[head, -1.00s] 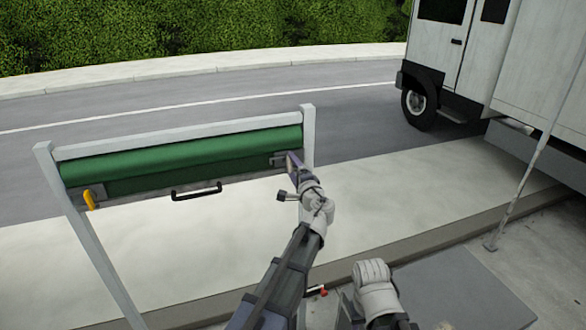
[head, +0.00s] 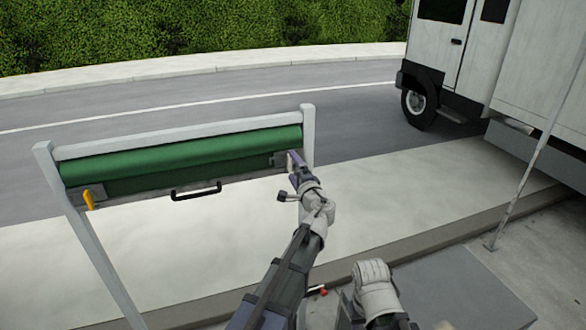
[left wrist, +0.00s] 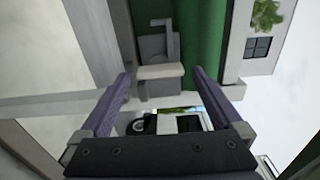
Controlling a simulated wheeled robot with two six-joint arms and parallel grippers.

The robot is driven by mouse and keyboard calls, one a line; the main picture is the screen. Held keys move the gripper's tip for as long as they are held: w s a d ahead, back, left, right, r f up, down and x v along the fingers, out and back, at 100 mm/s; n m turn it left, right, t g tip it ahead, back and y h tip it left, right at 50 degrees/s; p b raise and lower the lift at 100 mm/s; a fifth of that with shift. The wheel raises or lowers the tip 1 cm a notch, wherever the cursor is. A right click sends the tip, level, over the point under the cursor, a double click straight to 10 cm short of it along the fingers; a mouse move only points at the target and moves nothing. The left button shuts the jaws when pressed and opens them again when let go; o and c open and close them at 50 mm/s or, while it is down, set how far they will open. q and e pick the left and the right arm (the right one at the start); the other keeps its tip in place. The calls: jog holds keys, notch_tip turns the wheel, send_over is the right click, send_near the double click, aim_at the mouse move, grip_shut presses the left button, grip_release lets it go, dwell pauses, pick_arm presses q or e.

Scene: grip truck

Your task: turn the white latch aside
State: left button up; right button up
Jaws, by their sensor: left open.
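The white latch (left wrist: 160,72) shows in the left wrist view as a pale block on a grey plate (left wrist: 152,48) beside the green roll. My left gripper (left wrist: 161,76) is open, its two purple fingers apart on either side of the latch. I cannot tell whether either finger touches it. In the head view my left gripper (head: 294,160) is at the right end of the green roll (head: 185,155), near the right post, and it hides most of the latch there.
A yellow latch (head: 88,200) is at the roll's left end, and a black handle (head: 196,191) is on the lower bar. Grey posts (head: 307,135) stand at both ends. A truck (head: 470,60) is on the road at the right. Pale pavement (head: 400,200) lies open beyond.

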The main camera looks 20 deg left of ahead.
pick_arm(q)
jog(key=v, duration=0.7)
jog(key=shift+s+d, duration=0.15)
jog(key=shift+s, duration=0.05)
jog(key=s+f+n+g+h+b, duration=0.1)
jog(key=s+f+n+g+b, duration=0.25)
jog(key=s+f, duration=0.4)
jog(key=s+f+n+g+h+b, duration=0.1)
jog(key=s+f+n+g+b, duration=0.2)
jog(key=f, duration=0.8)
jog(key=s+d+f+g+h+b, duration=0.1)
jog(key=s+d+f+g+h, duration=0.2)
jog(key=s, duration=0.6)
jog(key=s+d+f+n+g+h+b, duration=0.1)
jog(key=s+d+f+g+h+b, duration=0.1)
jog(key=s+d+f+g, duration=0.4)
jog(key=s+d+f+h, duration=0.1)
jog(key=s+d+f, duration=0.1)
jog(key=s+f, duration=0.1)
jog(key=shift+s+f+h, duration=0.3)
jog(key=shift+f+h, duration=0.1)
jog(key=shift+f, duration=0.25)
